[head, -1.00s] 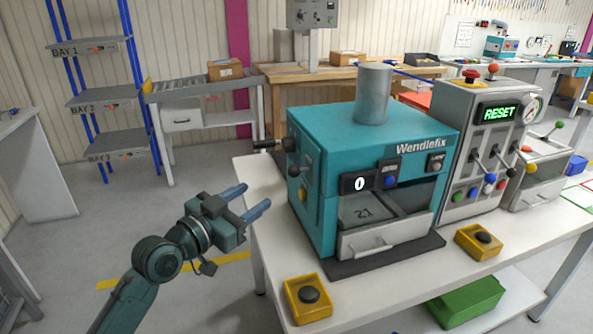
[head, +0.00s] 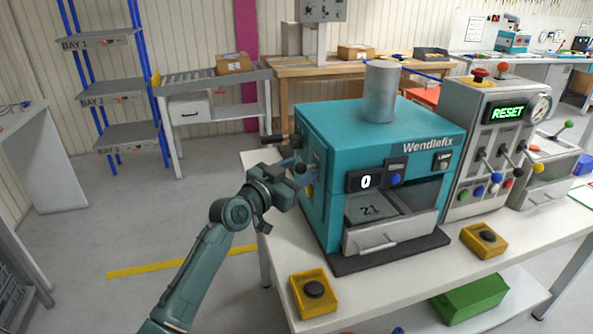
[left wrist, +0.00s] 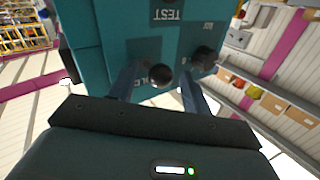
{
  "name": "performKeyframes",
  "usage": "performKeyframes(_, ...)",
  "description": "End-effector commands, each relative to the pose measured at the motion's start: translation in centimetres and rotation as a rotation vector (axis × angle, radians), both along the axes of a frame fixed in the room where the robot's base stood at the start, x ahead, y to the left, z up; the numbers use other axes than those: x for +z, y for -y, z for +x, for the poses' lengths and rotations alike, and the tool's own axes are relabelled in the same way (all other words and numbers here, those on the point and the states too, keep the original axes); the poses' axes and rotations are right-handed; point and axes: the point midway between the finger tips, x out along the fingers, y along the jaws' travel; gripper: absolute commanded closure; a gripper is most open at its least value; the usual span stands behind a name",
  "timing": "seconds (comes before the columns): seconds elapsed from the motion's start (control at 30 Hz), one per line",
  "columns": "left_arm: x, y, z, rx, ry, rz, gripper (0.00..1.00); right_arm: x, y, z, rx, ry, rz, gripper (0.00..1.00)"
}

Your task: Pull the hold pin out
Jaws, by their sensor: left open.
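The teal Wendlefix machine (head: 385,135) stands on the white bench. A black-handled pin (head: 276,139) sticks out from its left side; I cannot tell for certain that this is the hold pin. My left gripper (head: 301,168) is at that left side, just below the black handle, pointing at the panel. In the left wrist view my gripper (left wrist: 160,88) is open, and a round black knob (left wrist: 160,74) shows between its fingers, with no clear grip on it. A second black knob (left wrist: 205,57) shows farther right, near the right finger. My right gripper is out of view.
A grey control unit (head: 490,140) reading RESET stands right of the machine. Yellow button boxes (head: 310,305) (head: 470,238) sit on the bench's front part. The floor left of the bench is open.

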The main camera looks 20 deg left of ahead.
Motion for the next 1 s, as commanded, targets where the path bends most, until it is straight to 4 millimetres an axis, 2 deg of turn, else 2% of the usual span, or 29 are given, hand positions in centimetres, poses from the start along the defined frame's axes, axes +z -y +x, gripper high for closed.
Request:
performKeyframes(0.13,0.0,-0.01,-0.02,0.0,0.0,0.0,0.53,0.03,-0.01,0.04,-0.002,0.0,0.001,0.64)
performKeyframes(0.7,-0.01,-0.03,-0.05,0.0,0.0,-0.001,1.0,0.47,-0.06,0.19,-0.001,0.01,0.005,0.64)
performKeyframes(1.0,-0.13,-0.52,-0.28,0.002,0.0,0.002,1.0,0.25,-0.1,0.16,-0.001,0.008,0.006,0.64)
